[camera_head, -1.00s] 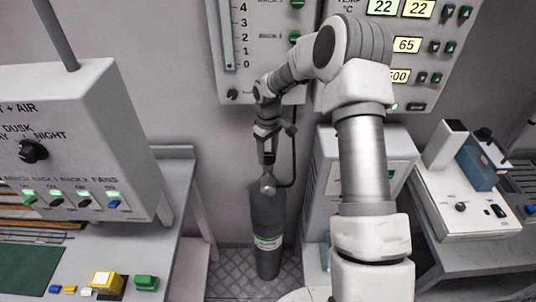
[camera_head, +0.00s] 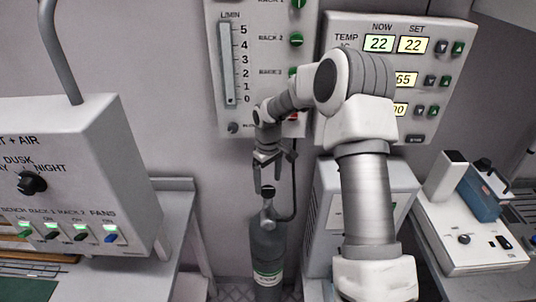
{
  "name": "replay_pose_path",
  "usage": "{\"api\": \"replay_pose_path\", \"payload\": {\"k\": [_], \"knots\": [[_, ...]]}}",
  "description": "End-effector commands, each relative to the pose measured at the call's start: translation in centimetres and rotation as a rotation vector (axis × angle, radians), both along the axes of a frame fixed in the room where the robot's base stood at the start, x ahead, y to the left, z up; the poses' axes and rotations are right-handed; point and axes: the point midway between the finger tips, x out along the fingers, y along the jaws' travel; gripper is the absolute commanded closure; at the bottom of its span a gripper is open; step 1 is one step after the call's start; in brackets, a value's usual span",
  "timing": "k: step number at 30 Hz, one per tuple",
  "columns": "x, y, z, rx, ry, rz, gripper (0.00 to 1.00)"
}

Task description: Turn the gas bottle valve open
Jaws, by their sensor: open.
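The gas bottle (camera_head: 267,252) is a dark grey cylinder with a pale green-and-white label, standing upright against the wall in the lower middle. Its valve (camera_head: 268,192) is a dark knob at the top, above a grey fitting (camera_head: 268,212) with a hose running up to the right. My gripper (camera_head: 267,190) points down over the valve with its fingers apart, one on each side of the knob in this view. I cannot tell whether the fingers touch it. The bottle's foot is cut off by the lower edge.
A flow panel (camera_head: 232,68) and a temperature panel (camera_head: 428,85) hang on the wall behind my arm. A light control box (camera_head: 75,180) stands on the bench at left. A white cabinet (camera_head: 328,215) is close right of the bottle, and a white instrument (camera_head: 470,245) sits farther right.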

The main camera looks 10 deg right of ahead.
Motion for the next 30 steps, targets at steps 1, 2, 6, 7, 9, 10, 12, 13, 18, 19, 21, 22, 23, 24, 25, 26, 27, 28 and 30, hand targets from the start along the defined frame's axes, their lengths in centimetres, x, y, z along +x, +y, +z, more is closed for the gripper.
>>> {"api": "replay_pose_path", "payload": {"k": [1, 2, 6, 7, 9, 10, 12, 13, 18, 19, 21, 22, 23, 24, 25, 26, 27, 28, 30], "knots": [[0.2, 0.0, 1.3, -0.001, -0.007, -0.001, 0.12], [0.2, -0.1, 2.0, -0.001, -0.007, -0.001, 0.12], [0.2, 0.0, 5.5, -0.001, -0.007, 0.0, 0.12], [0.1, 0.0, 6.3, -0.001, -0.006, -0.001, 0.12], [0.1, 0.0, 8.0, -0.001, -0.006, 0.0, 0.12], [0.1, 0.0, 8.7, -0.001, -0.006, 0.0, 0.12], [0.1, 0.0, 10.3, 0.0, -0.006, 0.0, 0.12], [0.1, 0.0, 10.8, 0.0, -0.005, 0.0, 0.12], [0.1, 0.0, 13.4, -0.001, -0.003, 0.0, 0.12], [0.1, 0.0, 13.6, -0.001, -0.003, 0.0, 0.12], [0.0, 0.0, 14.1, 0.0, -0.001, 0.0, 0.12], [0.0, 0.0, 14.3, 0.001, -0.001, 0.0, 0.12], [0.0, 0.0, 14.4, 0.001, -0.001, 0.0, 0.12], [0.0, 0.0, 14.5, 0.001, -0.001, 0.0, 0.12], [0.0, 0.0, 14.5, 0.001, -0.001, 0.0, 0.12], [0.0, 0.0, 14.5, 0.001, -0.001, 0.0, 0.12], [0.0, 0.0, 14.5, 0.001, -0.001, 0.0, 0.12], [0.0, 0.0, 14.5, 0.001, -0.001, 0.0, 0.12], [0.0, 0.0, 14.5, 0.001, -0.001, 0.0, 0.12]]}}
